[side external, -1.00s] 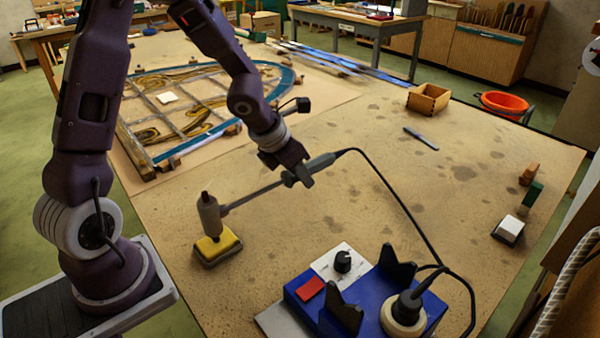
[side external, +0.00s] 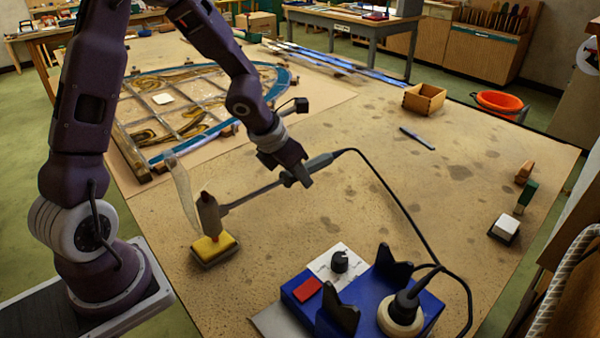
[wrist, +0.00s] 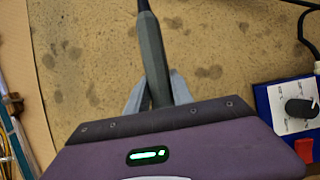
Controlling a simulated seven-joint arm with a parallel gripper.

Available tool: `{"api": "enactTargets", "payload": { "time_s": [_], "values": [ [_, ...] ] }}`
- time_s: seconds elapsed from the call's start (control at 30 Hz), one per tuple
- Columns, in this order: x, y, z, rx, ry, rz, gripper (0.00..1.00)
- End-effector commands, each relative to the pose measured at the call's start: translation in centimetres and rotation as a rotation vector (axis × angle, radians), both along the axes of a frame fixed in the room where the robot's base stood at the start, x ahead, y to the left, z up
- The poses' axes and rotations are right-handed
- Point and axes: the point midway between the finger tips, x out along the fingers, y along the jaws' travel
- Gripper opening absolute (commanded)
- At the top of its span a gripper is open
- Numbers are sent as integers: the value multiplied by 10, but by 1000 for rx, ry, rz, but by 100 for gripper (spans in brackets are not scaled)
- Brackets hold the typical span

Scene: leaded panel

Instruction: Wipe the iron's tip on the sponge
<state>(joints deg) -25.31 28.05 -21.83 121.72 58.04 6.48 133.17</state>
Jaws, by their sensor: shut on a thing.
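My gripper (side external: 296,177) is shut on the grey handle of the soldering iron (side external: 318,163). The handle also shows between the fingers in the wrist view (wrist: 154,60). The iron's shaft runs down to the left and ends in a thick brown-grey head (side external: 209,212). The head's lower end meets the top of the yellow sponge (side external: 222,246), which sits in a small dark tray (side external: 217,258) on the bench. A pale wisp like steam (side external: 182,192) rises beside the head. The sponge is outside the wrist view.
A blue soldering station (side external: 372,290) with a dark cradle stands at front right, and the iron's black cord (side external: 388,197) arcs to it. The leaded panel (side external: 190,110) lies behind. A wooden box (side external: 424,98) and a small blue-grey tool (side external: 417,138) lie farther back. The middle bench is clear.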

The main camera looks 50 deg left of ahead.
Motion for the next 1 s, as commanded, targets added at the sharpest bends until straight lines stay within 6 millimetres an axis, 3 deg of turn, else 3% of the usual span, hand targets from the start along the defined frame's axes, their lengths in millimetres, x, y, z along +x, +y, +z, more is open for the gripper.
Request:
{"api": "enactTargets", "payload": {
  "time_s": [0.33, 0.8, 1.0],
  "values": [
    [-6, 0, -1, -1, 2, 0, 0],
    [6, 0, -1, -1, 0, 0, 0],
    [6, 1, 11, -1, -1, 3, 0]
  ]
}}
